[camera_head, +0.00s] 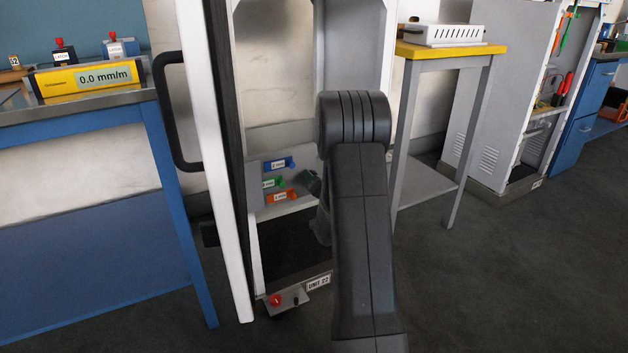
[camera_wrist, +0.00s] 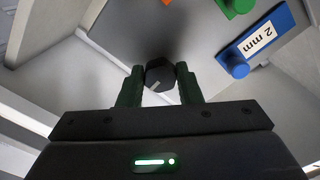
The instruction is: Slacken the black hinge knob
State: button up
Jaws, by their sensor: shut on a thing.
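A black faceted knob (camera_wrist: 159,74) with a pale mark on its face shows in the wrist view, in front of a grey surface. My gripper (camera_wrist: 160,82) is shut on it, with one dark green finger on either side. In the head view my arm reaches into the open cabinet. The dark end of my gripper (camera_head: 311,182) shows only in part there, behind my arm, and the held knob cannot be made out.
Blue (camera_head: 278,163), green (camera_head: 272,183) and orange (camera_head: 280,196) labelled pieces sit close left of my gripper. The cabinet door (camera_head: 215,160) stands open at left. A red knob (camera_head: 276,299) is on a low plate. A yellow-topped table (camera_head: 450,50) stands right.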

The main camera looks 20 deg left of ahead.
jog(key=shift+n, duration=0.6)
jog(key=o, duration=1)
jog(key=shift+c, duration=0.2)
jog(key=shift+d, duration=0.1)
jog(key=p+v, duration=0.3)
jog(key=v, duration=1)
jog(key=shift+s+d, duration=0.25)
jog(key=shift+a, duration=0.1)
